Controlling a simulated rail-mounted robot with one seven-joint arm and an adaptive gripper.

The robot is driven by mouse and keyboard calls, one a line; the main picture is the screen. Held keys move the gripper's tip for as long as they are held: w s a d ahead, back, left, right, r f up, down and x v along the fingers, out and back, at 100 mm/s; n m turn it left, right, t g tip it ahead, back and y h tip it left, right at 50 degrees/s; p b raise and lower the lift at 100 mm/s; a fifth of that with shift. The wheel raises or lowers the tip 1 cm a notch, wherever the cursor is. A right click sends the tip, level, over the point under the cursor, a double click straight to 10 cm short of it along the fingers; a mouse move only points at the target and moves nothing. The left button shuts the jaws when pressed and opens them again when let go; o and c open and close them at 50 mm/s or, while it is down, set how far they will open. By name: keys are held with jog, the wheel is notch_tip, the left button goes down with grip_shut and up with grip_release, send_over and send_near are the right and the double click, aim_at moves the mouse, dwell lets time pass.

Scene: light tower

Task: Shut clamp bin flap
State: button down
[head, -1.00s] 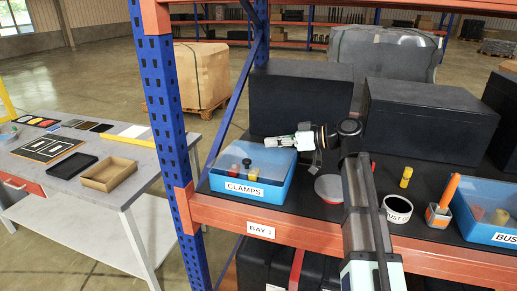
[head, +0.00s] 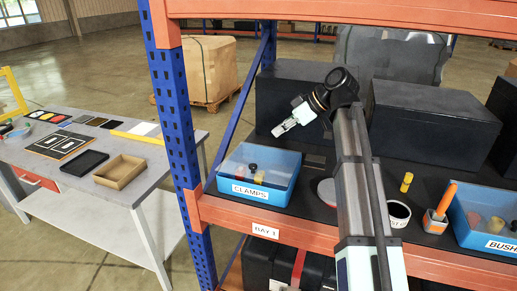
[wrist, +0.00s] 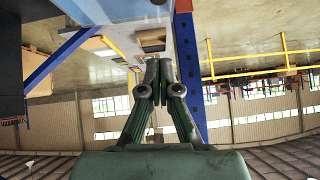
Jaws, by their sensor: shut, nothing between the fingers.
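The blue clamp bin (head: 236,187), labelled CLAMPS, stands at the left front of the shelf. Red, yellow and black pieces show inside it. The red piece looks paler than the others, as if behind a clear panel, but I cannot make out the flap's edges or its exact angle. My gripper (head: 276,132) is above and behind the bin's back right side, apart from it, pointing down and left. In the wrist view my gripper's fingers (wrist: 156,88) are together with nothing between them.
Black boxes (head: 432,120) stand behind on the shelf. A yellow piece (head: 406,182), a white roll (head: 398,213), an orange-handled tool (head: 441,209) and another blue bin (head: 487,238) are at right. A blue upright (head: 176,95) rises left of the bin.

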jog(key=p, duration=0.3)
send_over(255, 168)
jog(key=w, duration=0.1)
jog(key=f, duration=0.7)
jog(key=shift+d+f, duration=0.2)
jog(key=shift+d, duration=0.1)
notch_tip(255, 168, down, 2)
jog(key=shift+d+f+p, duration=0.1)
jog(key=shift+d+p, duration=0.05)
jog(key=shift+p, duration=0.35)
jog(key=shift+f, duration=0.85)
jog(key=f+b, duration=0.1)
jog(key=s+f+b, duration=0.1)
jog(key=shift+f+t+b, duration=0.3)
jog(key=shift+t+b, duration=0.1)
jog(key=shift+n, duration=0.3)
jog(key=shift+s, duration=0.1)
